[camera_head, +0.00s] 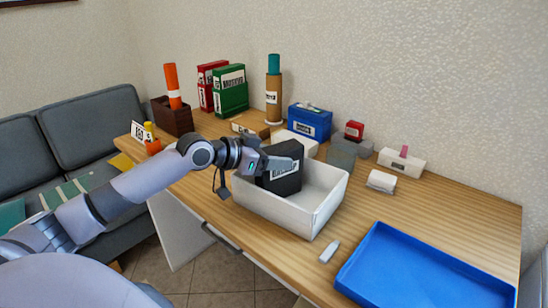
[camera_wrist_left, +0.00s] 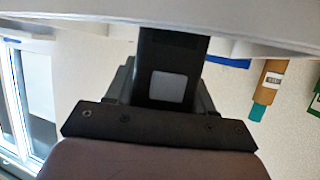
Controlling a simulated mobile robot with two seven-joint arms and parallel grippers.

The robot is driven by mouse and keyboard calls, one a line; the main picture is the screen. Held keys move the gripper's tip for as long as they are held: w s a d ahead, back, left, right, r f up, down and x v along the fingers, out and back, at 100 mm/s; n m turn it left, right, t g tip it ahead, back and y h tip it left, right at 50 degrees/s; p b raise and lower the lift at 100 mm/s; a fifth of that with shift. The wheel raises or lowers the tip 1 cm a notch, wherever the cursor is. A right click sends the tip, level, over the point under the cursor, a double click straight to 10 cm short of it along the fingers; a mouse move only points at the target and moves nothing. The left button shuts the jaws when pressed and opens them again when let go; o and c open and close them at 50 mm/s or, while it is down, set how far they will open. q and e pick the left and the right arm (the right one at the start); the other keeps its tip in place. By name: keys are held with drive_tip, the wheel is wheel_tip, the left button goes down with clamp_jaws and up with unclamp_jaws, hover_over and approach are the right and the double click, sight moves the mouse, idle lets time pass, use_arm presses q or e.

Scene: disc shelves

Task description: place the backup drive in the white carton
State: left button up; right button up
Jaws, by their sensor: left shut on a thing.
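The backup drive (camera_head: 284,172) is a black box with a pale label along its lower front. My left gripper (camera_head: 276,163) is shut on its upper part. The drive is upright inside the left part of the white carton (camera_head: 318,212), an open box at the desk's front edge. I cannot tell whether the drive touches the carton's floor. In the left wrist view the dark drive (camera_wrist_left: 172,65) with a grey square is between the fingers, and the carton's pale wall (camera_wrist_left: 90,14) crosses the top. My right gripper is not in view.
A blue tray (camera_head: 372,245) lies at the desk's front right, with a small white object (camera_head: 329,251) between it and the carton. Behind the carton stand a blue box (camera_head: 309,123), grey blocks (camera_head: 343,152) and a cardboard tube (camera_head: 273,95). Red and green binders (camera_head: 231,92) stand farther back.

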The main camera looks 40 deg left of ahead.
use_arm(q)
drive_tip(key=shift+r, duration=0.1)
drive_tip(key=o, duration=1.3)
drive_tip(key=v, duration=1.2)
idle(0.3)
